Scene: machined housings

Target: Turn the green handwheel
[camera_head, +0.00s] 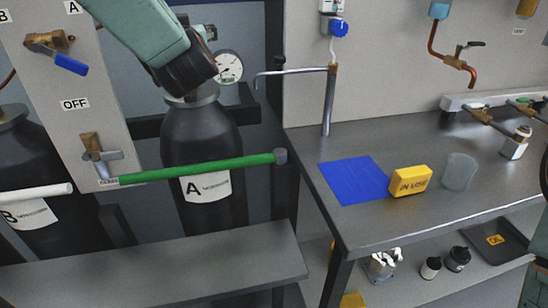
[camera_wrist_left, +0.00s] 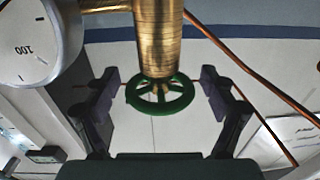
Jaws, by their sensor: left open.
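The green handwheel (camera_wrist_left: 160,109) shows in the left wrist view, at the end of a brass valve body (camera_wrist_left: 157,40). My left gripper (camera_wrist_left: 157,88) is open, with one dark finger on each side of the wheel. Gaps show between the fingers and the rim, so they do not appear to grip it. In the head view my left arm comes down over the top of the black gas cylinder marked A (camera_head: 203,135). The handwheel and my left fingertips are hidden there. My right gripper is not in view.
A pressure gauge (camera_head: 229,67) sits close beside the valve. A green bar (camera_head: 200,167) crosses in front of cylinder A. A panel with a blue-handled valve (camera_head: 70,64) stands left. The bench on the right holds a blue mat (camera_head: 352,180) and a yellow block (camera_head: 410,181).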

